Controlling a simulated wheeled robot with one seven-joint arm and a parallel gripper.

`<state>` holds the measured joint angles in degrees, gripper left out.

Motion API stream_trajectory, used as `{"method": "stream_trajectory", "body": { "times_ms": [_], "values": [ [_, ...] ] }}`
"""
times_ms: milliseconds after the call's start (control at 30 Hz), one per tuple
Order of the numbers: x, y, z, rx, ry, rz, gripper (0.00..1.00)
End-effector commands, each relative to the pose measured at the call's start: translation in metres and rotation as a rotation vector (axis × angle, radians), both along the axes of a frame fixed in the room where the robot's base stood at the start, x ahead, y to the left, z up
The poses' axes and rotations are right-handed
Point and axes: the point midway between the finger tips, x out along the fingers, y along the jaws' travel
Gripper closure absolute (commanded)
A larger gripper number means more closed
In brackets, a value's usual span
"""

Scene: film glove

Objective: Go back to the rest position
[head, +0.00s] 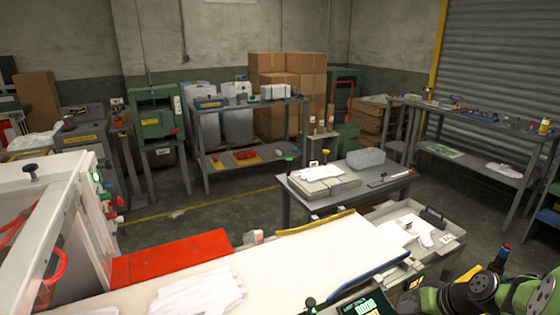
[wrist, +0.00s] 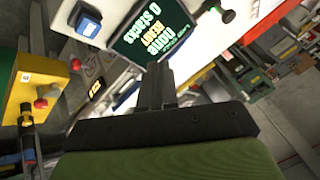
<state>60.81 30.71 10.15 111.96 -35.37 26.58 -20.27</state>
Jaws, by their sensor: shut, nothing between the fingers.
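My gripper (wrist: 157,85) shows in the wrist view as dark fingers shut together, with nothing between them. It extends from a black mount with a green part behind it. A dark display (wrist: 152,32) with orange, white and green text lies just past the fingertips in the picture; I cannot tell the gap. The same display (head: 362,304) is partly cut off at the bottom of the head view. My green and black arm is at the lower right of the head view; my fingers cannot be made out there.
A pale belt (head: 310,262) crosses the front, beside a red panel (head: 172,257) and a white-framed machine at left. A grey table (head: 292,205) with trays stands behind. In the wrist view, a yellow control box (wrist: 38,85) is at left. Grey floor is open mid-room.

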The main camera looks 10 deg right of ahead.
Motion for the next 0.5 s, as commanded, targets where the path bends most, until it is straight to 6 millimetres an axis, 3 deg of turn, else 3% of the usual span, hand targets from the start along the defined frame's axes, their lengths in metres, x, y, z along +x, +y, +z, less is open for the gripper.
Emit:
{"method": "stream_trajectory", "body": {
  "times_ms": [33, 167, 300, 400, 500],
  "values": [
    [0.000, 0.031, 0.031, -0.062, 0.035, 0.053, 1.00],
    [-0.022, 0.096, 0.085, -0.201, 0.116, 0.119, 1.00],
    [-0.068, 0.155, 0.136, -0.329, 0.138, 0.146, 1.00],
    [-0.111, 0.186, 0.163, -0.391, 0.117, 0.144, 1.00],
    [-0.153, 0.203, 0.179, -0.417, 0.083, 0.134, 1.00]
  ]
}}
